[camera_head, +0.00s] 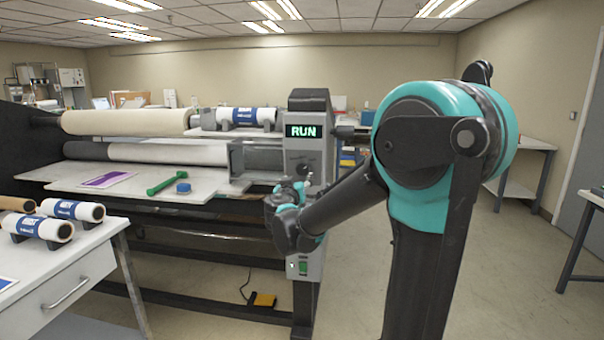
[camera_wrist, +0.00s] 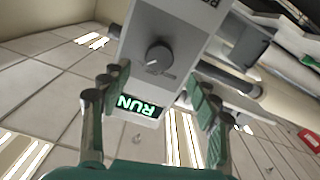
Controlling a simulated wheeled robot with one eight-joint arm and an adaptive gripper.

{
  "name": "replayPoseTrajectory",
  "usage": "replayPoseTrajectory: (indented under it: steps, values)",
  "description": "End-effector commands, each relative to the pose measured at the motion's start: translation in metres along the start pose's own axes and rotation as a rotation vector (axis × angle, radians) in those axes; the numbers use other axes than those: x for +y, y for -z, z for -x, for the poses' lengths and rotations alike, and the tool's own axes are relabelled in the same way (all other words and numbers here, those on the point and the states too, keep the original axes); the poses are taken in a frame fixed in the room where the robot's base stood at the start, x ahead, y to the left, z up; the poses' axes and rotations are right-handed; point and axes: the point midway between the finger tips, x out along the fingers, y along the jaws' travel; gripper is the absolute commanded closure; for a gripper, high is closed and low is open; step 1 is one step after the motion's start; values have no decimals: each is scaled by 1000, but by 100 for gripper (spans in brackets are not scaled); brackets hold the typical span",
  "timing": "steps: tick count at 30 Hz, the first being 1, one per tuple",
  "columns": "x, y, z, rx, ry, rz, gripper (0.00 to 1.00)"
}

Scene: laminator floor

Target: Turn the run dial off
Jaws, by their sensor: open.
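The run dial (camera_wrist: 159,56) is a dark round knob with a pale pointer mark, on the light grey control panel (camera_wrist: 185,22). The panel looks upside down in the wrist view, and its display (camera_wrist: 137,106) glows green with RUN. In the head view the display (camera_head: 303,131) also reads RUN, and the dial (camera_head: 302,168) sits below it, just above my gripper. My gripper (camera_wrist: 160,82) is open and empty. Its fingers frame the panel left and right of the dial in the wrist view, with no visible contact. In the head view my gripper (camera_head: 299,184) is just in front of the panel.
The laminator's rollers (camera_head: 125,122) and feed table (camera_head: 140,182) lie left of the panel. A green tool (camera_head: 166,180) and blue disc (camera_head: 183,187) rest there. A bench (camera_head: 85,262) stands front left. A yellow pedal (camera_head: 263,299) is on the floor.

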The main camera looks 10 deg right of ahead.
Motion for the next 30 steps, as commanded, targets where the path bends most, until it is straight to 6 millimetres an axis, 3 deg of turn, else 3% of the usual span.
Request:
replayPoseTrajectory:
  steps: [6,12,18,26,30]
  values:
    - [1,0,-44,-1,-2,0,39]
    - [0,0,-72,-1,-1,0,39]
    - [0,0,-84,0,0,0,39]
    - [0,0,-84,0,0,0,39]
    - [0,0,-84,0,0,0,54]
